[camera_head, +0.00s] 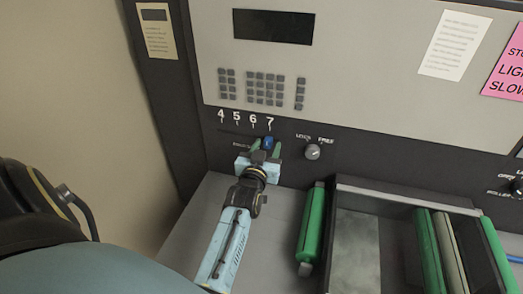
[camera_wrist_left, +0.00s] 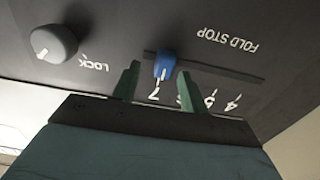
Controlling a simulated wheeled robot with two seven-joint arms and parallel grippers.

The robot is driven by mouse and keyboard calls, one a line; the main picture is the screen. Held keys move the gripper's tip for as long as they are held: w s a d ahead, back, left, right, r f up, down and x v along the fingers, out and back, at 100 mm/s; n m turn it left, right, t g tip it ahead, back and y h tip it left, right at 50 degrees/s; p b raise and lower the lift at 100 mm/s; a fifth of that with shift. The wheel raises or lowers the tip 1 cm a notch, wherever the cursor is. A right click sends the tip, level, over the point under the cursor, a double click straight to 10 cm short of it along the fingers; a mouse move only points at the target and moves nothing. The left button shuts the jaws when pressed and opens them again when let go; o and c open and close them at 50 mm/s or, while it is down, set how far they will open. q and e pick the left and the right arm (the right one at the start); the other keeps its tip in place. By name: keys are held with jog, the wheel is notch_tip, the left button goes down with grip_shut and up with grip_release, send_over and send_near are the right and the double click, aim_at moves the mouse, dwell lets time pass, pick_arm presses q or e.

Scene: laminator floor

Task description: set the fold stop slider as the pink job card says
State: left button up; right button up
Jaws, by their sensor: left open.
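The blue fold stop slider (camera_head: 268,143) sits in its slot at the right end of the 4-to-7 scale, by the 7. It also shows in the left wrist view (camera_wrist_left: 165,66), where the picture is upside down. My left gripper (camera_head: 265,147) is open, with its green fingers (camera_wrist_left: 157,84) on either side of the slider and visible gaps to it. The pink job card (camera_head: 505,70) is cut off by the right edge of the head view; only "STO", "LIG" and "SLOW" show. My right gripper is not in view.
A round lock knob (camera_head: 312,151) is right of the slider; its mark points away from LOCK, towards the FREE side. A keypad (camera_head: 265,88) and dark display (camera_head: 272,26) are above. A green roller (camera_head: 311,225) and a tray (camera_head: 357,250) stand right of my left arm.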

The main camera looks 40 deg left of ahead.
pick_arm(q)
jog(key=b+v, duration=0.1)
jog(key=v, duration=1.2)
